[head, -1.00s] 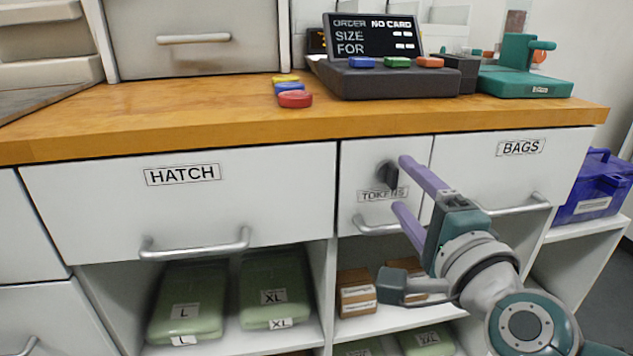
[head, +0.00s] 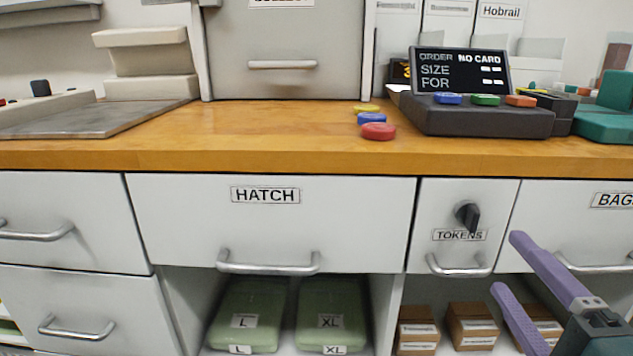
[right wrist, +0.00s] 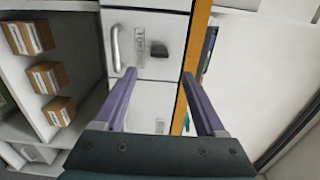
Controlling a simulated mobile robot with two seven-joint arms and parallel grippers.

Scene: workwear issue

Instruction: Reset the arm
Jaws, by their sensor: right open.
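My right gripper (head: 508,262) is at the lower right of the head view, its two purple fingers spread apart with nothing between them. It is in front of the cabinet, near the TOKENS drawer (head: 425,225) and the BAGS drawer (head: 540,235), and seems apart from both. In the right wrist view, the open fingers (right wrist: 160,80) point toward the cabinet front, with the dark knob (right wrist: 159,50) and a drawer handle (right wrist: 116,48) beyond them. My left gripper is in neither view.
The wooden counter (head: 240,130) carries red (head: 378,131), blue (head: 371,118) and yellow tokens and an order terminal (head: 470,122). The HATCH drawer (head: 200,230) is shut. Below are green packs (head: 250,305) and small brown boxes (head: 470,322). Handles jut from the drawers.

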